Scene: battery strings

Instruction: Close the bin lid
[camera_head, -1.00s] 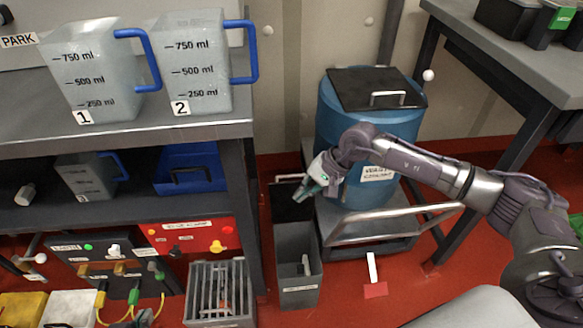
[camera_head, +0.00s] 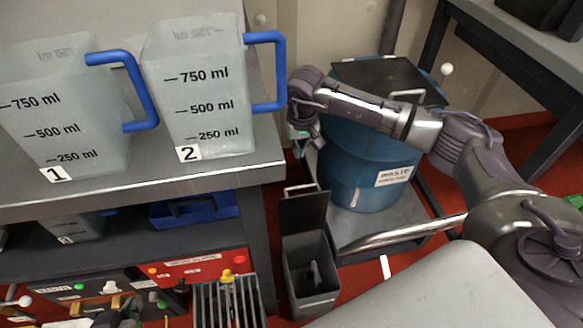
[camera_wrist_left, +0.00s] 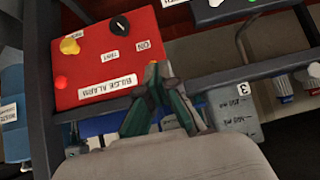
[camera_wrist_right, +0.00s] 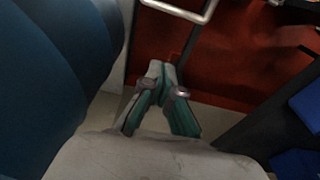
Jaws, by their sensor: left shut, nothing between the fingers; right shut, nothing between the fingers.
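The grey bin (camera_head: 311,282) stands on the floor right of the shelf in the head view. Its dark lid (camera_head: 304,212) stands open and upright at the bin's back edge, with a pale handle (camera_head: 300,187) on top. My right gripper (camera_head: 299,148) is above and behind the lid, beside the blue drum, apart from the handle. In the right wrist view its fingers (camera_wrist_right: 163,72) are shut and empty. A pale bent bar (camera_wrist_right: 190,14) shows beyond them; I cannot tell if it is the lid's handle. My left gripper (camera_wrist_left: 158,78) is shut and empty before the red alarm box (camera_wrist_left: 105,55).
The blue drum (camera_head: 365,160) sits on a metal trolley (camera_head: 390,238) to the bin's right. The shelf (camera_head: 262,178) with two jugs (camera_head: 205,95) is close on the left.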

